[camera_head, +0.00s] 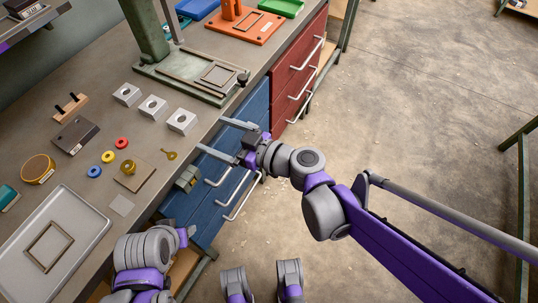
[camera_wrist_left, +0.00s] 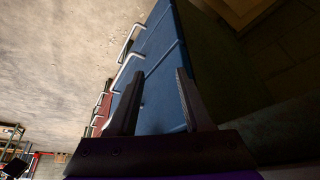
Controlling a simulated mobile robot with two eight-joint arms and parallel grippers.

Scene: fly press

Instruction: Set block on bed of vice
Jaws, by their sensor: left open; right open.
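Several pale grey blocks with round recesses stand in a row on the bench: a left block (camera_head: 127,94), a middle block (camera_head: 152,108) and a right block (camera_head: 182,122). A small olive-grey fixture (camera_head: 187,179) at the bench's front edge may be the vice; its bed is too small to make out. My right gripper (camera_head: 211,136) is open and empty, its fingers pointing left towards the bench edge near the right block. My left gripper (camera_wrist_left: 160,74) is open and empty in the left wrist view, facing the blue drawers; its fingers are not clear in the head view.
A green press base (camera_head: 205,92) stands behind the blocks, with an orange fixture (camera_head: 262,28) beyond. Blue drawers (camera_head: 235,180) with protruding handles are below the edge.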

